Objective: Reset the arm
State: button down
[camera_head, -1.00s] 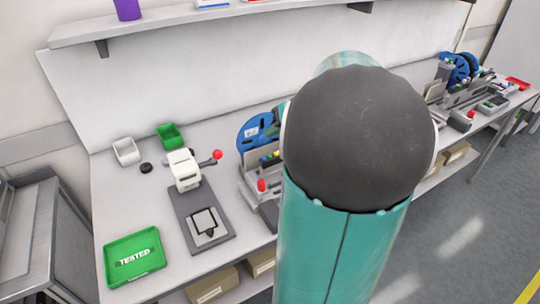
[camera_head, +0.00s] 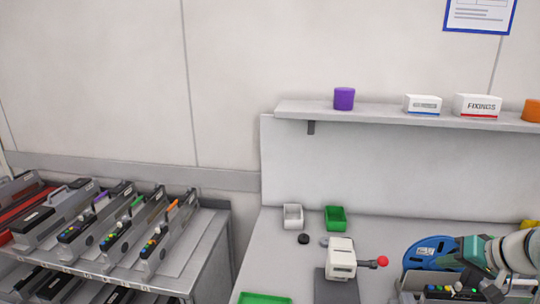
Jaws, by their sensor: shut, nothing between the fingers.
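Part of my arm (camera_head: 515,252), teal and pale grey, shows at the lower right edge of the head view. It is over the bench, in front of a blue reel (camera_head: 428,254) and beside a grey feeder with coloured buttons (camera_head: 452,291). I cannot make out my gripper or its fingers; the picture's edge cuts the arm off.
A white press with a red knob (camera_head: 342,258) stands on the bench (camera_head: 273,262). Behind it are a white bin (camera_head: 293,216) and a green bin (camera_head: 336,218). A trolley (camera_head: 207,243) with several feeders stands left. A shelf (camera_head: 400,117) runs above the bench.

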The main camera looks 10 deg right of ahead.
jog(key=s+a+n+g+h, duration=0.1)
jog(key=s+a, duration=0.3)
jog(key=a, duration=1.1)
jog(key=s+a+r+n+g+h, duration=0.1)
jog(key=s+a+n, duration=0.3)
jog(key=a, duration=1.2)
jog(key=shift+s+a+r+g+h, duration=0.15)
jog(key=shift+s+a+g+h, duration=0.25)
jog(key=shift+s, duration=0.3)
jog(key=shift+d, duration=0.25)
